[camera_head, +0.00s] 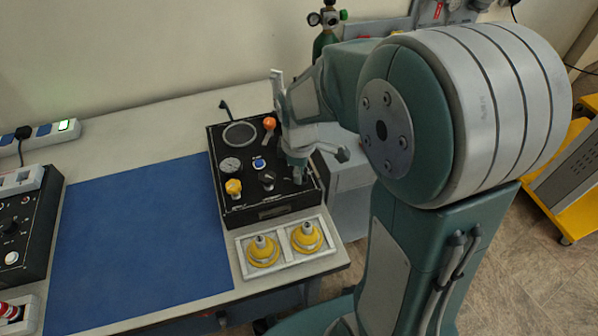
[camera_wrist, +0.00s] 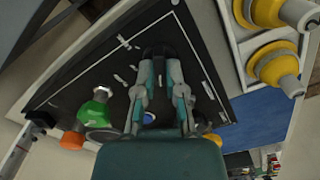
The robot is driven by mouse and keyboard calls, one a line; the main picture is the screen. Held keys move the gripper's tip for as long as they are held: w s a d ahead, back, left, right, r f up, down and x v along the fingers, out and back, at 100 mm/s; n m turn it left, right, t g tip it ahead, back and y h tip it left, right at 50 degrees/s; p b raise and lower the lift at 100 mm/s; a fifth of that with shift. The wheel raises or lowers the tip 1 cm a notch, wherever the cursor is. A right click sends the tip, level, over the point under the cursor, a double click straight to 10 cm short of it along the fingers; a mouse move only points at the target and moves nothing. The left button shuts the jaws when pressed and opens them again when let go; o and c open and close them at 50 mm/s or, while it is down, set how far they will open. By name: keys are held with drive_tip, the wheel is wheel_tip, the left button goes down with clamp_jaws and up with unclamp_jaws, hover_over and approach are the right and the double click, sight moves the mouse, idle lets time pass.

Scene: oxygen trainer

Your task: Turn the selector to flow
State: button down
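The black control panel (camera_head: 262,208) stands on the bench; it also shows in the wrist view (camera_wrist: 95,75). A small black knob (camera_head: 268,178), perhaps the selector, sits near the panel's front, right of the yellow knob (camera_head: 233,188). My gripper (camera_head: 298,174) points down over the panel's front right part, right of this black knob. In the wrist view my gripper's fingertips (camera_wrist: 162,52) lie close together over the panel. A dark shape shows at the tips; I cannot tell whether it is a control or finger pads. Their contact with the panel is hidden. Selector markings are unreadable.
An orange knob (camera_head: 269,123), a gauge (camera_head: 231,165) and a blue button (camera_head: 259,163) are on the panel. A green knob (camera_wrist: 102,94) shows in the wrist view. A tray (camera_head: 283,270) with two yellow pieces stands in front. The blue mat (camera_head: 140,240) is clear.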

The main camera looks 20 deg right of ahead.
drive_tip(key=shift+d+m, duration=0.1)
drive_tip(key=shift+m, duration=0.2)
drive_tip(key=m, duration=0.5)
drive_tip(key=shift+s+f, duration=0.1)
drive_tip(key=m, duration=0.6)
drive_tip(key=shift+s, duration=0.1)
idle(0.4)
drive_tip(key=c, duration=0.7)
unclamp_jaws()
